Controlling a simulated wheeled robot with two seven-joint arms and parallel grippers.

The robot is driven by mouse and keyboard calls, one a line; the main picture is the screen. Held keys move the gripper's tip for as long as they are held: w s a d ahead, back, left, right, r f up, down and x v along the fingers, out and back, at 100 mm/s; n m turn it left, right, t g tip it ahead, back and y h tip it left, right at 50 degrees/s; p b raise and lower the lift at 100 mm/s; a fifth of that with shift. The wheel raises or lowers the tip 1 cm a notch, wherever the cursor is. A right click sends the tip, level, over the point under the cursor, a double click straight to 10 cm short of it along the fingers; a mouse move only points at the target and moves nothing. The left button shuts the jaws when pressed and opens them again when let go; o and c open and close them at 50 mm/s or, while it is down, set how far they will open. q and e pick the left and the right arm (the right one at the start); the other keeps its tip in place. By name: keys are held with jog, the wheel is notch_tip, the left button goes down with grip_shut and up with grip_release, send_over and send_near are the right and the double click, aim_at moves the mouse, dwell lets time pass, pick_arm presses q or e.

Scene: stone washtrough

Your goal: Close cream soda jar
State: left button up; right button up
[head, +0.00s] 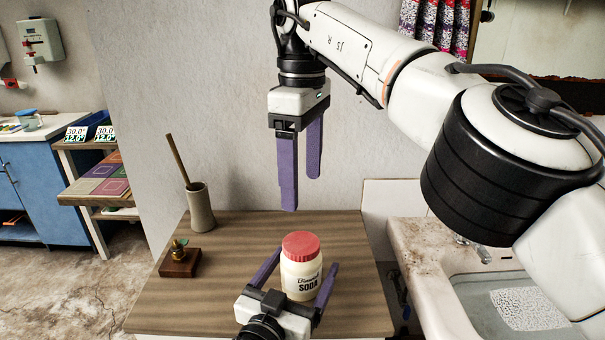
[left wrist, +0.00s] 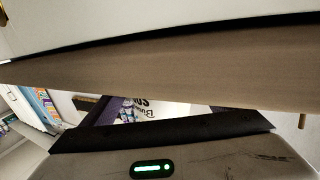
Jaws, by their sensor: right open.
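The cream soda jar (head: 300,280) stands upright on the wooden tabletop, with a red lid (head: 301,245) on top. The lid looks level; I cannot tell how tightly it sits. My left gripper (head: 308,265) is low at the front, its purple fingers spread on either side of the jar and looking slightly apart from it. Part of the jar's label (left wrist: 145,110) shows between the fingers in the left wrist view. My right gripper (head: 301,193) is open and empty, pointing down well above the tabletop, behind and above the jar.
A beige holder (head: 199,208) with a wooden stick stands at the back left of the wooden tabletop (head: 250,232). A small wooden block with a brass piece (head: 180,260) lies in front of it. The stone trough (head: 425,270) is at the right. A wall stands behind.

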pick_arm(q)
jog(key=shift+s, duration=0.1)
jog(key=v, duration=1)
jog(key=shift+s+a, duration=0.1)
